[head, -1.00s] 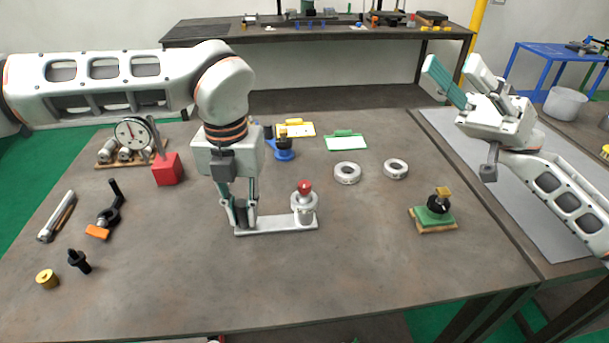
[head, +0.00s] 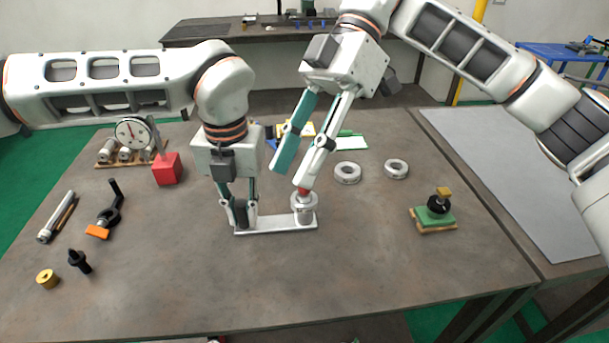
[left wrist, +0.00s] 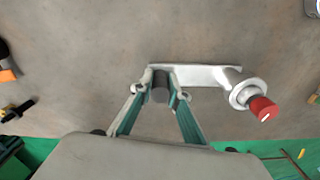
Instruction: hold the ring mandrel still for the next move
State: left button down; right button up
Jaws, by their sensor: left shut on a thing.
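The ring mandrel (head: 276,224) appears to be the pale flat bar with a dark post at its left end and a round pale collar with a red knob (head: 303,192) at its right end. It lies flat on the table. My left gripper (head: 241,212) points down and is shut on the dark post, which the left wrist view (left wrist: 160,88) shows between its fingers. My right gripper (head: 291,176) is open above the collar, one fingertip in front of the red knob. The knob shows fully in the left wrist view (left wrist: 263,109). Contact of that fingertip with the knob cannot be told.
Two pale rings (head: 347,173) (head: 396,169) lie right of the mandrel. A red block (head: 167,169) and a dial gauge (head: 133,133) stand at left. The table's front middle is clear.

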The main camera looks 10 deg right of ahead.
jog(key=w+d+r+m+t+h, duration=0.2)
jog(key=w+t+h, duration=0.4)
jog(key=w, duration=0.1)
notch_tip(320, 180, down, 11)
jog(key=shift+a+f, duration=0.1)
jog(key=shift+f, duration=0.05)
dwell(0.3)
grip_shut()
